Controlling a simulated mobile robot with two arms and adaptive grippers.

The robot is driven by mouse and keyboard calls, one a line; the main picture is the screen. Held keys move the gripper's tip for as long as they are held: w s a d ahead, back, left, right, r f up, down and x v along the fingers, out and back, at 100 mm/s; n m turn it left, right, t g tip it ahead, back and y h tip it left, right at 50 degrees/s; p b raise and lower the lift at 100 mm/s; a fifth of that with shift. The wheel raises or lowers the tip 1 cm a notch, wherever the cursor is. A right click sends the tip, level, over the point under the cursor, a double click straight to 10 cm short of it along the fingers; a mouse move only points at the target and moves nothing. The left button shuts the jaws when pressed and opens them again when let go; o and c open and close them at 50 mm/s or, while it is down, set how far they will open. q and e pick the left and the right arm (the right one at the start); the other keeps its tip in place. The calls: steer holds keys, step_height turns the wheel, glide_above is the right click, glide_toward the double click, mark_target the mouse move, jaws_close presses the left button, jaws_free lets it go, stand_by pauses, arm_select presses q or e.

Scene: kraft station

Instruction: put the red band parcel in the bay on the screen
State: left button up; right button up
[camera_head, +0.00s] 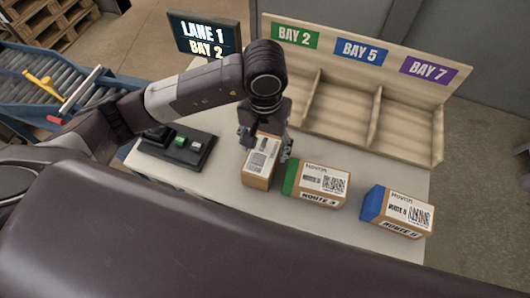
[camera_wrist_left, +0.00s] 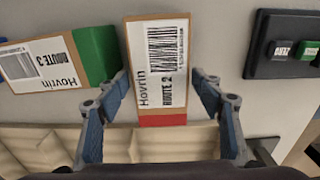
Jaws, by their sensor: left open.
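The red band parcel (camera_head: 259,168) is a cardboard box with a white label, on the table below my left gripper (camera_head: 266,147). In the left wrist view the parcel (camera_wrist_left: 160,60) shows "Route 2", with its red band at the bottom. My left gripper (camera_wrist_left: 161,84) is open there, one finger at each side of the parcel, with slight gaps. The screen (camera_head: 206,38) reads "Lane 1, Bay 2", its lower edge partly hidden by my arm. Bay 2 is the leftmost bay of the wooden rack (camera_head: 350,95), under a green sign (camera_head: 295,35). My right gripper is not in view.
A green-banded parcel (camera_head: 317,183) lies close to the right of the red band parcel. A blue-banded parcel (camera_head: 398,212) lies farther right. A black button box (camera_head: 180,147) is at left. A conveyor (camera_head: 50,80) stands beyond the table's left side. The visible bays look empty.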

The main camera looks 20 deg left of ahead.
arm_select(q)
step_height(320, 180, down, 3)
steer(key=shift+f+p, duration=0.15)
steer(key=shift+p, duration=0.6)
steer(key=shift+f, duration=0.35)
steer(key=shift+a+f, duration=0.1)
steer(key=shift+f, duration=0.05)
steer(key=c, duration=1.4)
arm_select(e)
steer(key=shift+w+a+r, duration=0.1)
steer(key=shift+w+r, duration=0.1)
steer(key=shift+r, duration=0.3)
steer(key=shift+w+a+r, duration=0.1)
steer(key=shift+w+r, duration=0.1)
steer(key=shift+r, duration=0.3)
arm_select(q)
steer(key=shift+w+r, duration=0.1)
steer(key=shift+r, duration=0.1)
